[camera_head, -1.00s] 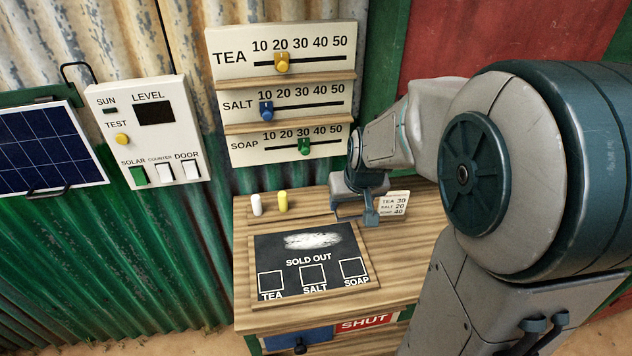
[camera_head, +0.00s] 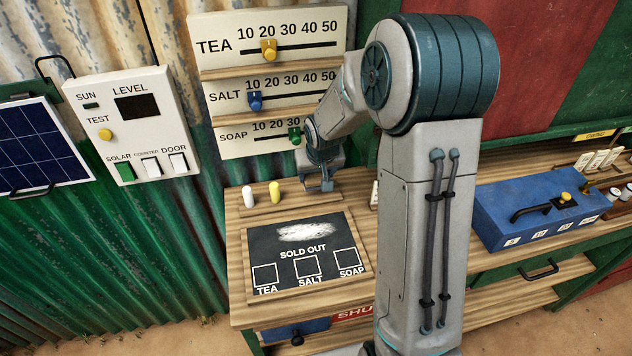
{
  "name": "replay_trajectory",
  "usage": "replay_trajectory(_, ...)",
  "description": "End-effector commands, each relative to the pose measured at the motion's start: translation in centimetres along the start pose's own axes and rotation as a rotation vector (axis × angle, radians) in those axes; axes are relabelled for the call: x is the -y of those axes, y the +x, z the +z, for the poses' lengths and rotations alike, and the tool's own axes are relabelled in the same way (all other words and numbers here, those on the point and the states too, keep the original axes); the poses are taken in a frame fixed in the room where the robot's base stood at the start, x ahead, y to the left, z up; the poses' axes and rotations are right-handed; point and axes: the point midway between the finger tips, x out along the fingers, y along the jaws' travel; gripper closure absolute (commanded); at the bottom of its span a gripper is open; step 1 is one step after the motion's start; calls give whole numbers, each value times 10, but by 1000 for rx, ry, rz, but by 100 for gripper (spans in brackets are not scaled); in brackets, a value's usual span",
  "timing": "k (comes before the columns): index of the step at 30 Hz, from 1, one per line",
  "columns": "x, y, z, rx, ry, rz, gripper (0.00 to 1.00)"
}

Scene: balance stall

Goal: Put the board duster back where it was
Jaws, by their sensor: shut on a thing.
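My gripper (camera_head: 320,184) points down at the back of the wooden counter, just right of the chalk ledge. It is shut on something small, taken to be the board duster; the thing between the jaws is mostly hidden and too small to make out. No duster shows elsewhere in view. The blackboard (camera_head: 262,243) lies in front of the gripper, with a white chalk smear above "SOLD OUT" and empty boxes for tea, salt and soap. On the wooden chalk ledge (camera_head: 262,207) a white chalk (camera_head: 248,196) and a yellow chalk (camera_head: 274,193) stand upright.
The price slider panel (camera_head: 225,90) is on the wall behind my gripper, close to it. A switch panel (camera_head: 140,135) and solar panel (camera_head: 40,150) are at left. A blue box (camera_head: 530,215) with a black handle sits on the right counter. My arm hides the counter's middle.

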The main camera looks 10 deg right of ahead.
Motion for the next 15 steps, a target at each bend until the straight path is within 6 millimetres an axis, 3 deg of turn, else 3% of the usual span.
replay_trajectory(15, 1, 42, 12, -1, 0, 1, 65)
